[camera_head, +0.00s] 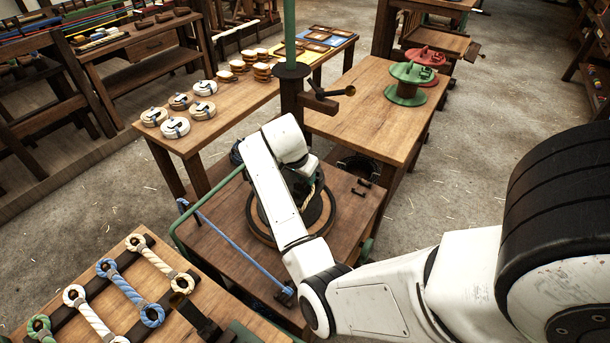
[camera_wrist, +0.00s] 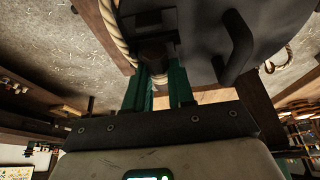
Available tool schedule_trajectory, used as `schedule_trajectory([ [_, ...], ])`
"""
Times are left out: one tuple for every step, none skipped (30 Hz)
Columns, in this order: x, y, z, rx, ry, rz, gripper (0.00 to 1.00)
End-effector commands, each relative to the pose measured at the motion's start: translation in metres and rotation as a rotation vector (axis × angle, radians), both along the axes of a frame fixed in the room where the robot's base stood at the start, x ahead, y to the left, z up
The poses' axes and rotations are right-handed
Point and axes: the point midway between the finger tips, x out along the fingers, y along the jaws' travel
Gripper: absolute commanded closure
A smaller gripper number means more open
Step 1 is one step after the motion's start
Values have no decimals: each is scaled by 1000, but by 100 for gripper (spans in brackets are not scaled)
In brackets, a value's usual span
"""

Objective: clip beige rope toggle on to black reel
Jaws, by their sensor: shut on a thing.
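The black reel (camera_head: 325,222) lies on the low wooden cart, partly hidden behind my arm. A length of beige rope (camera_head: 309,197) shows beside my wrist. In the wrist view the black reel (camera_wrist: 210,28) fills the upper right, with a dark bar standing out from it. The beige rope (camera_wrist: 113,32) runs down at the left to my gripper (camera_wrist: 160,82). Its green fingers are closed on the beige rope toggle, a dark piece mostly hidden between them, close against the reel. I cannot tell whether the toggle is clipped on. My fingertips are hidden in the head view.
A blue rope (camera_head: 235,243) stretches across the cart (camera_head: 345,250) to a dark clamp. Coiled ropes (camera_head: 175,127) lie on the table behind. Green and red reels (camera_head: 410,73) stand on the right table. Looped ropes (camera_head: 130,290) lie at the front left. A dark post with a green pole rises behind my arm.

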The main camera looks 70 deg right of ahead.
Motion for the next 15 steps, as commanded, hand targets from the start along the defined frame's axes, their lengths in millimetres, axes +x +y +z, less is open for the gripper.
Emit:
schedule_trajectory([
  [0,0,-1,0,0,0,100],
  [0,0,-1,0,0,0,100],
  [0,0,-1,0,0,0,100],
  [0,0,-2,0,0,0,100],
  [0,0,-2,0,0,0,100],
  [0,0,-3,0,0,0,100],
  [0,0,-3,0,0,0,100],
  [0,0,-4,0,0,0,100],
  [0,0,-4,0,0,0,100],
  [0,0,-4,0,0,0,100],
  [0,0,-5,0,0,0,100],
  [0,0,-5,0,0,0,100],
  [0,0,-6,0,0,0,100],
  [0,0,-6,0,0,0,100],
  [0,0,-7,0,0,0,100],
])
